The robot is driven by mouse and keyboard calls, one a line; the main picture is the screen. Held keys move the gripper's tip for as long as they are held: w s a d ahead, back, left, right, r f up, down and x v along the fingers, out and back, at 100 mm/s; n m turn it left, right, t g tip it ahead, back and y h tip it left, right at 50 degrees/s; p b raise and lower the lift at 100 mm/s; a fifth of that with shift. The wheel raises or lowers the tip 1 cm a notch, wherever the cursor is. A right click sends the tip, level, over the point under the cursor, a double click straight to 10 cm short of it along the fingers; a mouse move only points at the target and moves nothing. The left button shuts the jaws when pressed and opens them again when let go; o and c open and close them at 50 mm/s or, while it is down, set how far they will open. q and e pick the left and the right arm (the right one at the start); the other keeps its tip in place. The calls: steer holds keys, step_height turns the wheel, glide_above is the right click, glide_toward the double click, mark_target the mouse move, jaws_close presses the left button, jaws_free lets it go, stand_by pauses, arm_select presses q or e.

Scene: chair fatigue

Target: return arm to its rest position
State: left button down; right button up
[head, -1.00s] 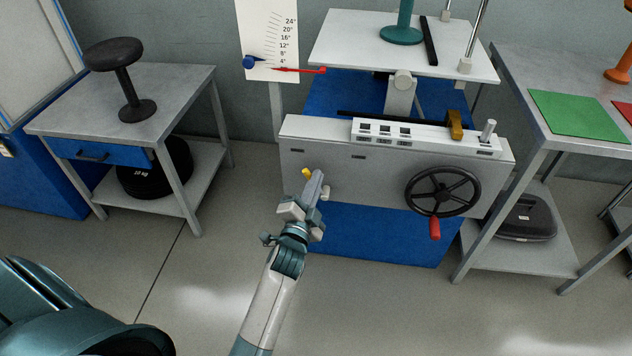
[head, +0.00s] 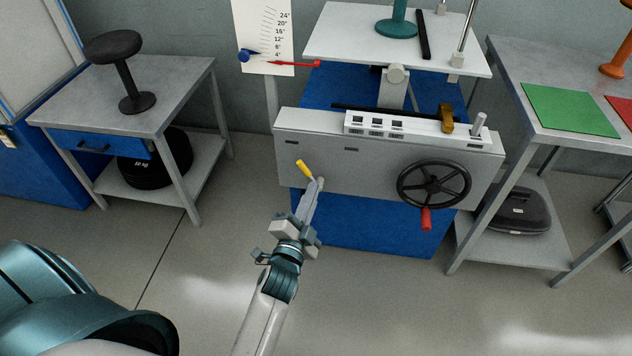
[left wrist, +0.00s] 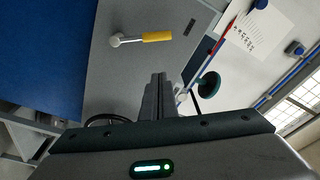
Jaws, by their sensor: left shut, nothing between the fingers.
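My left gripper (head: 316,190) is in front of the grey panel of the test machine (head: 330,150), its fingers shut and empty. A small lever with a yellow handle (head: 305,169) sticks out of the panel just beyond the fingertips. In the left wrist view the yellow-handled lever (left wrist: 157,36) shows whole, with a metal ball end, apart from the closed fingers (left wrist: 157,80). My right gripper is in neither view now.
A grey table with a black stool (head: 113,46) stands left, and another table with a green mat (head: 570,110) stands right. The floor (head: 215,270) between is open.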

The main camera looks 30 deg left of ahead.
arm_select(q)
steer(key=shift+s+d, duration=0.1)
steer(key=shift+s, duration=0.45)
